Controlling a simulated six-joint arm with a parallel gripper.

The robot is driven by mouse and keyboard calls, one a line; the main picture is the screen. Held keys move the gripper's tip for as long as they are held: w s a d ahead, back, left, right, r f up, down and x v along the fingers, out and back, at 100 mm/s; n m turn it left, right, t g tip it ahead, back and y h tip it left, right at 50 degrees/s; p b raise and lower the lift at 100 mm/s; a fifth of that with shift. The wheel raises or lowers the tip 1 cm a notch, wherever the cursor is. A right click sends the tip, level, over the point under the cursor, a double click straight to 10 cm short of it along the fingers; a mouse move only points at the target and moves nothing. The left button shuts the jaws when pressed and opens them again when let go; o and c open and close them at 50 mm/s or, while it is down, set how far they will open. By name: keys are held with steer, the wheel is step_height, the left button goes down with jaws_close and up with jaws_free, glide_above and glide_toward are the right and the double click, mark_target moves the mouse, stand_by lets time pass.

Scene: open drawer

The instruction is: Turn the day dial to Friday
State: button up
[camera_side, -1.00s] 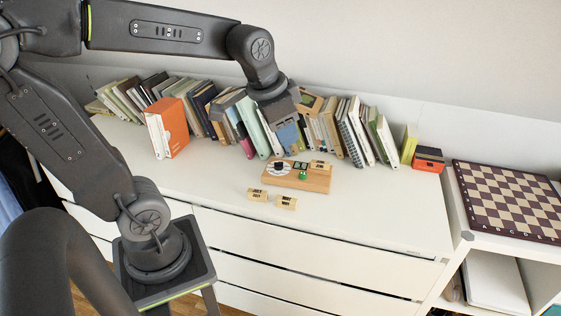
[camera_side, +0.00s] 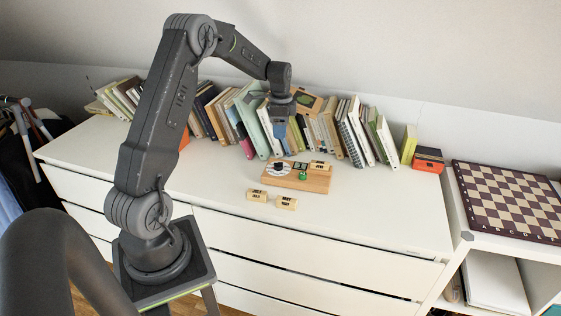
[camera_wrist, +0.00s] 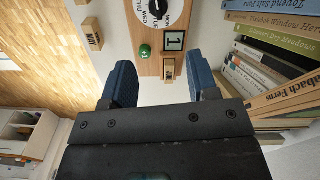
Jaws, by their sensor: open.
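The day dial (camera_side: 279,168) is a white disc with a black knob on a light wooden board (camera_side: 311,185) on the white dresser top. In the wrist view the dial (camera_wrist: 152,20) is cut by the top edge, with THU and WED legible; its setting cannot be told. My gripper (camera_side: 279,135) hangs above the dresser behind the board, in front of the books. In the wrist view its blue fingers (camera_wrist: 162,85) are apart and empty, either side of the board's end.
Two loose wooden blocks (camera_side: 257,195) (camera_side: 286,203) lie in front. Leaning books (camera_side: 250,127) line the back.

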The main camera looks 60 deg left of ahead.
mark_target(278, 165)
step_height(278, 165, down, 13)
steer(key=shift+r, duration=0.2)
stand_by(0.3)
steer(key=c, duration=0.9)
steer(key=shift+o, duration=0.2)
steer(key=shift+n, duration=0.4)
steer(key=n, duration=0.3)
steer(key=shift+n, duration=0.3)
steer(key=shift+a+n, duration=0.15)
steer(key=shift+n, duration=1.55)
